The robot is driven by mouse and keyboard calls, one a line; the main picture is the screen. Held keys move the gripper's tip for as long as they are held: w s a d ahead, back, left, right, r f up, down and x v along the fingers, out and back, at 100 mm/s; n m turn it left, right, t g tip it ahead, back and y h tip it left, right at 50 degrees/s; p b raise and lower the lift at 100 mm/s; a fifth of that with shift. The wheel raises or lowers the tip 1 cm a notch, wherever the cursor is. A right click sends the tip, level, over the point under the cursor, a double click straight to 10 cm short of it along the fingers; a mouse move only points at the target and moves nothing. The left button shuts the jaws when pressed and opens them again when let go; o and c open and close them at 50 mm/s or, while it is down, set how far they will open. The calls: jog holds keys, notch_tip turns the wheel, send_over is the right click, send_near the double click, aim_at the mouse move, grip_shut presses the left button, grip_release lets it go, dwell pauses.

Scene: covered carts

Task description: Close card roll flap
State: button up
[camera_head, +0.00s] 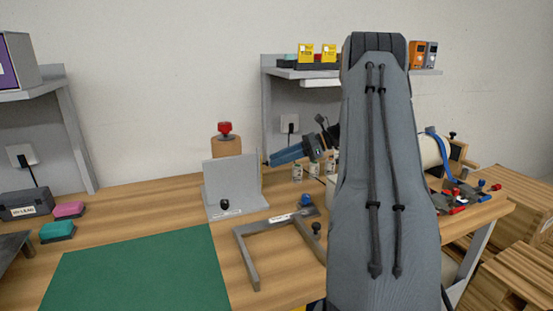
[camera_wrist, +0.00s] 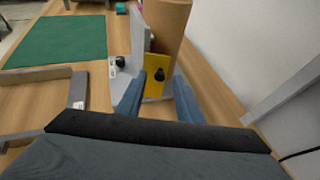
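The card roll (camera_head: 227,146) is a brown cylinder with a red knob on top, behind an upright grey plate (camera_head: 232,174). It also shows in the wrist view (camera_wrist: 168,22). In the wrist view a yellow panel (camera_wrist: 152,88) with a black knob (camera_wrist: 160,74) stands at the roll's near side, beside the grey plate; it looks like the flap. The head view does not show it clearly. My gripper (camera_wrist: 160,84) is open, its blue-grey fingers spread on either side of the panel and apparently apart from it. In the head view my gripper (camera_head: 285,155) points left toward the roll.
A grey open frame (camera_head: 247,262) lies in front, next to a green mat (camera_head: 140,275). Small bottles (camera_head: 297,172) stand below my gripper. A shelf (camera_head: 300,74) is on the wall behind. The wall is close on the wrist view's right.

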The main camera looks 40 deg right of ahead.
jog(key=shift+w+a+f, duration=0.25)
jog(key=shift+w+a, duration=0.05)
jog(key=shift+a, duration=0.15)
grip_shut()
jog(key=w+n+g+y+b, duration=0.1)
jog(key=g, duration=0.1)
jog(key=w+n+g+b, duration=0.1)
jog(key=n+b, duration=0.1)
jog(key=shift+f+n+g+y, duration=0.1)
jog(key=shift+n+g+y, duration=0.2)
jog(key=shift+g+y, duration=0.1)
jog(key=shift+w+n+g+b, duration=0.15)
jog(key=shift+n+g+b, duration=0.15)
jog(key=shift+g+b, duration=0.15)
